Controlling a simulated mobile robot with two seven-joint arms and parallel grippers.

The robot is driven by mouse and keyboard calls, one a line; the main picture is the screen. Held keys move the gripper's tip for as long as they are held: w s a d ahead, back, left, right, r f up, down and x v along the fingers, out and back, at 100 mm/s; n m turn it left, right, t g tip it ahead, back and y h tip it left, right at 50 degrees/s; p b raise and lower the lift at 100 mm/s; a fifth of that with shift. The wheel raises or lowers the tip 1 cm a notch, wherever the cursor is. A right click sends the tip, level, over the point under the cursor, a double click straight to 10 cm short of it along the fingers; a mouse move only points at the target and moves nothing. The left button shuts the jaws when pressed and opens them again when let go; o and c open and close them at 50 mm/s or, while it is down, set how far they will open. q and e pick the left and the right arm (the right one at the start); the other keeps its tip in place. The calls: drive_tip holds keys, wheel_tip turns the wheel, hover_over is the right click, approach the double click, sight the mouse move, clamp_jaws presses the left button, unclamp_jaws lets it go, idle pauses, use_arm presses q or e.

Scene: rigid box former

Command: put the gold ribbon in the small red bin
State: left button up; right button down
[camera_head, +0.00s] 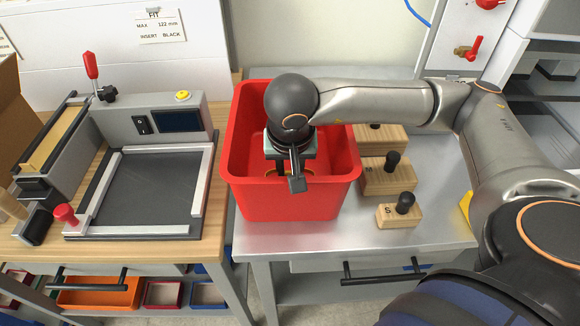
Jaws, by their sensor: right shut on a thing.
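The small red bin (290,200) stands on the grey metal table, close to its left edge. My right gripper (283,173) reaches down into the bin's open top and is shut on the gold ribbon (271,172). Only a thin yellow-gold edge of the ribbon shows, low between the fingers; the gripper and the bin's front wall hide the rest. I cannot tell whether the ribbon touches the bin floor. My left gripper is not in view.
Several wooden blocks with black knobs, one at the front (396,215), stand right of the bin. A box-forming machine (140,185) is on the wooden bench at left. A red-handled valve (470,48) is at the back right. The metal table's front strip is clear.

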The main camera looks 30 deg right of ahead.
drive_tip(key=shift+f, duration=0.1)
drive_tip(key=c, duration=0.7)
unclamp_jaws()
drive_tip(key=shift+a+r, duration=0.1)
drive_tip(key=shift+r, duration=0.4)
drive_tip(key=p+v, duration=0.1)
drive_tip(key=v, duration=1)
drive_tip(key=shift+s+r, duration=0.15)
